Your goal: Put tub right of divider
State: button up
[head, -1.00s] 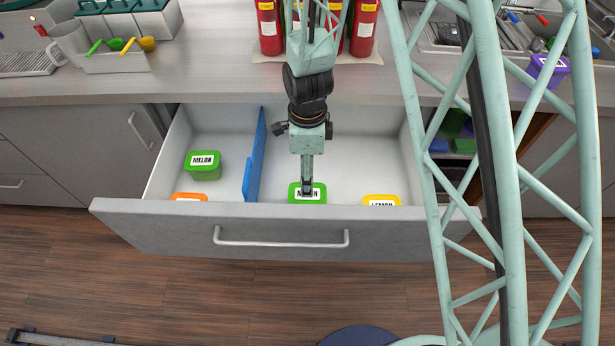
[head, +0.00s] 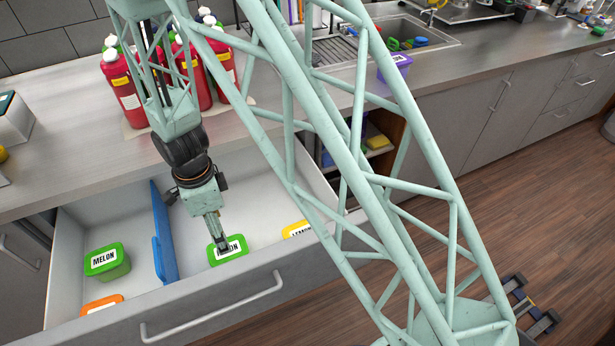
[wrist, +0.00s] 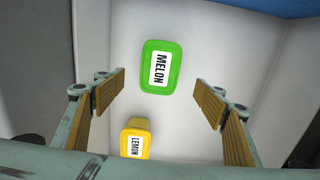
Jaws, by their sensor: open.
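The open drawer (head: 330,205) has a blue divider (head: 163,235). Right of the divider, a green MELON tub (head: 230,262) sits on the drawer floor; it also shows in the wrist view (wrist: 146,65). A yellow LEMON tub (head: 298,229) is farther right and shows in the wrist view (wrist: 134,140). Left of the divider are another green MELON tub (head: 106,270) and an orange-lidded tub (head: 103,304), partly hidden. A purple-lidded tub (head: 396,66) stands on the counter. My gripper (head: 222,246) is open above the right MELON tub, its fingers (wrist: 154,92) apart from it.
Several red bottles (head: 185,85) stand on the counter behind the drawer. A sink (head: 400,45) is at the back right. Below the counter, an open cubby (head: 375,140) holds coloured items. Counter space near the purple-lidded tub is clear.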

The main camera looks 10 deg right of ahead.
jog(key=s+d+r+n+t, duration=0.1)
jog(key=s+d+r+n, duration=0.15)
jog(key=d+r, duration=0.65)
jog(key=s+d+r+n, duration=0.1)
jog(key=d+r+n, duration=0.25)
jog(key=r, duration=0.85)
jog(key=s+d+r+n+t, duration=0.1)
jog(key=d+r+n, duration=0.1)
jog(key=d+r, duration=0.7)
jog(key=s+d+r+n+t, duration=0.1)
jog(key=s+d+r+n, duration=0.3)
jog(key=s+r, duration=0.3)
jog(key=s+d+r+n, duration=0.3)
jog(key=s+d+r, duration=0.4)
jog(key=s, duration=0.8)
jog(key=shift+d+n+t, duration=0.15)
jog(key=shift+n+t, duration=0.25)
jog(key=shift+w+r, duration=0.1)
jog(key=shift+r, duration=0.1)
